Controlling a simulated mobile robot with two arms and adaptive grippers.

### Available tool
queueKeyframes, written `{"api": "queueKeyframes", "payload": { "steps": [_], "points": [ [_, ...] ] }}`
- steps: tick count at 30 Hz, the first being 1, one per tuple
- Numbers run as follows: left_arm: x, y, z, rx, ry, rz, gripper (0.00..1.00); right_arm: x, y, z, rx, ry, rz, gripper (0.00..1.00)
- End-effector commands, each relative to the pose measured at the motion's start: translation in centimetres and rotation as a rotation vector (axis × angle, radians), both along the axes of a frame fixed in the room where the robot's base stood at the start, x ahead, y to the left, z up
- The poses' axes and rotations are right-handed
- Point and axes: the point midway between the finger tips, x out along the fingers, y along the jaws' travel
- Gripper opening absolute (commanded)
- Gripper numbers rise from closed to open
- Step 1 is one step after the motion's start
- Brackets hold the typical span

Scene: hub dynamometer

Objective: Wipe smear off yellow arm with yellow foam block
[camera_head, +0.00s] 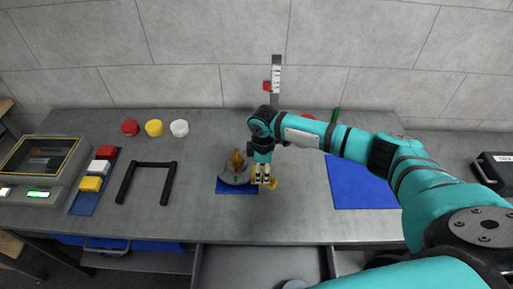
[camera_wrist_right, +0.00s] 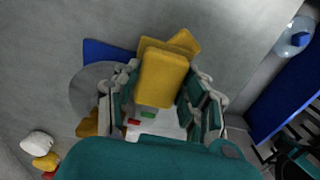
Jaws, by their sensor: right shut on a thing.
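My right gripper (camera_head: 262,181) points down at the right side of a grey round hub (camera_head: 232,177) on a blue mat (camera_head: 236,188). In the wrist view the right gripper (camera_wrist_right: 160,100) is shut on the yellow foam block (camera_wrist_right: 163,78). Another yellow piece, apparently the yellow arm (camera_wrist_right: 186,39), shows just beyond the block, partly covered by it. The block looks very close to it, but I cannot tell if they touch. A brownish-yellow part (camera_head: 236,160) stands on the hub. I cannot make out the smear. My left gripper is not in view.
Red (camera_head: 130,128), yellow (camera_head: 154,128) and white (camera_head: 180,128) round pieces lie at the back. A black U-shaped frame (camera_head: 146,182) and a display unit (camera_head: 40,168) are at left. A larger blue mat (camera_head: 350,185) lies at right. A ruler post (camera_head: 276,85) rises behind.

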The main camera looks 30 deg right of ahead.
Motion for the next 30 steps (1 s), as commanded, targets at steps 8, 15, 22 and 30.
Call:
{"api": "queueKeyframes", "payload": {
  "steps": [8,15,22,30],
  "points": [
    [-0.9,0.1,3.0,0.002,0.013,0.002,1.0,-0.1,0.1,3.5,0.0,0.0,-0.002,0.16],
    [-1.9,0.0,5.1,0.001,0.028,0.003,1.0,-0.2,0.2,5.5,0.001,0.0,-0.006,0.16],
    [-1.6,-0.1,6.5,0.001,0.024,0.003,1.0,0.0,0.2,7.3,0.0,-0.001,-0.009,0.16],
    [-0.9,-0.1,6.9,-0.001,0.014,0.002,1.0,0.1,0.2,8.1,0.0,0.0,-0.011,0.16]
  ]
}}
